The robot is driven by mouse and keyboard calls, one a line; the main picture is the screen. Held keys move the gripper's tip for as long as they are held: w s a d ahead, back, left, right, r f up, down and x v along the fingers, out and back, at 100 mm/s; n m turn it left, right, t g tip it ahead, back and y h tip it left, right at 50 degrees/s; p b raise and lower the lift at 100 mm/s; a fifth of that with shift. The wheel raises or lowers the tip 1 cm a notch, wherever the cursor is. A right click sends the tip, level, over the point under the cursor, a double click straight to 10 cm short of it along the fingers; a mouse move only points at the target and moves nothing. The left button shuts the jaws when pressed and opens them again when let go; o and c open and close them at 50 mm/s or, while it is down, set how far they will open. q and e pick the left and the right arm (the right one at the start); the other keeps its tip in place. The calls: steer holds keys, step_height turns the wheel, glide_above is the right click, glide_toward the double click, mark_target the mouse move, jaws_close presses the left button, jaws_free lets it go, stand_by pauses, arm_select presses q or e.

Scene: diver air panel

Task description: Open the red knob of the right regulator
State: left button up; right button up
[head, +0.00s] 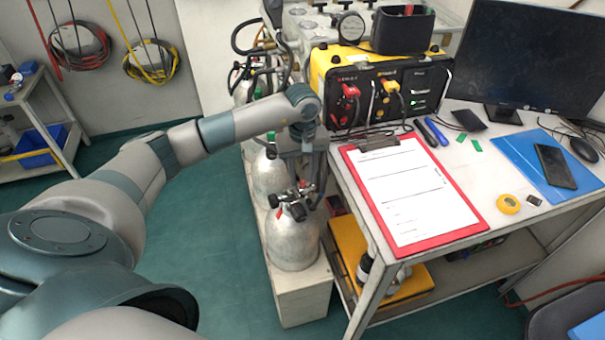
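My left gripper (306,178) comes down from the end of my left arm, fingers pointing down. It is just above the valve of the nearest silver cylinder (292,242). Another silver cylinder (268,177) with a green-topped valve stands behind, partly hidden by my arm. My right gripper is out of view.
The cylinders stand on a pale block beside a bench. On the bench are a yellow-and-black air panel (375,90) with red and yellow connectors, a red clipboard (412,190) and a monitor (535,55). The bench edge is close right of the valve. Green floor is clear at left.

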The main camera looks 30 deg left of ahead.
arm_select(q)
steer(key=shift+f, duration=0.35)
steer(key=shift+c, duration=0.3)
jaws_close()
